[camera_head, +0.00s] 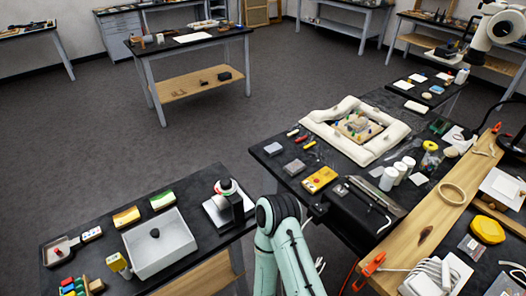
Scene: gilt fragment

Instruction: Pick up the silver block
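Two small grey, silver-looking blocks lie on the dark table at centre right, near its left edge. One grey block (273,149) is farther back. The other grey block (294,167) is a little nearer and to the right. I cannot tell which one is the silver block. Both lie apart from any gripper. A mint-green arm with a black joint, which looks like mine, rises at the bottom centre, nearer than the blocks. Its gripper is not visible, and I see no other gripper of mine.
A yellow box (319,179) and a black case (363,212) lie to the right of the blocks. Small red and yellow tools lie beside them. A padded white frame (386,151) is behind. A separate lower-left table holds a grey tray (178,249). Dark floor lies between the tables.

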